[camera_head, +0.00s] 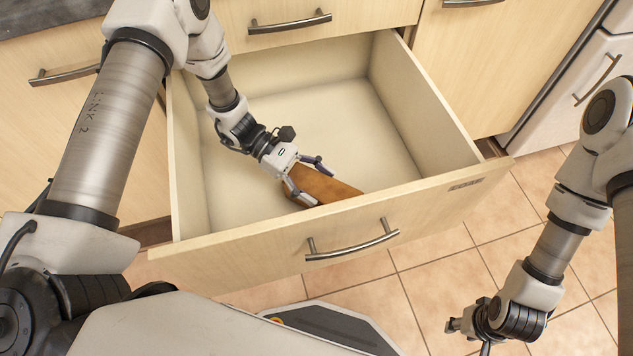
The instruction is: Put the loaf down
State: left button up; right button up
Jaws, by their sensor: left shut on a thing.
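A brown loaf (325,187) is inside the open drawer (440,207), close behind its front panel. My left gripper (312,180) reaches down into the drawer and is shut on the loaf, with its fingers on either side of it. The front panel hides the loaf's lower part, so I cannot tell whether it touches the drawer floor. My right gripper (466,335) hangs low outside the drawer at the bottom right, over the floor. Its fingers are small and partly cut off by the frame's bottom edge.
The drawer is otherwise empty, with bare floor behind and left of the loaf. Its handle (352,244) sticks out in front. A closed drawer (310,12) is above it. A white appliance (575,95) stands at the right. The tiled floor (420,285) is clear.

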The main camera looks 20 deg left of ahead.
pick_arm(q)
jog(key=o, duration=1.5)
jog(key=shift+f, duration=0.15)
jog(key=shift+r, duration=0.25)
jog(key=shift+w+a+r, duration=0.1)
jog(key=shift+a+r, duration=0.05)
jog(key=shift+a, duration=0.2)
jog(key=p+v, duration=0.1)
jog(key=v, duration=0.5)
jog(key=shift+a+r, duration=0.15)
jog(key=shift+a, duration=0.2)
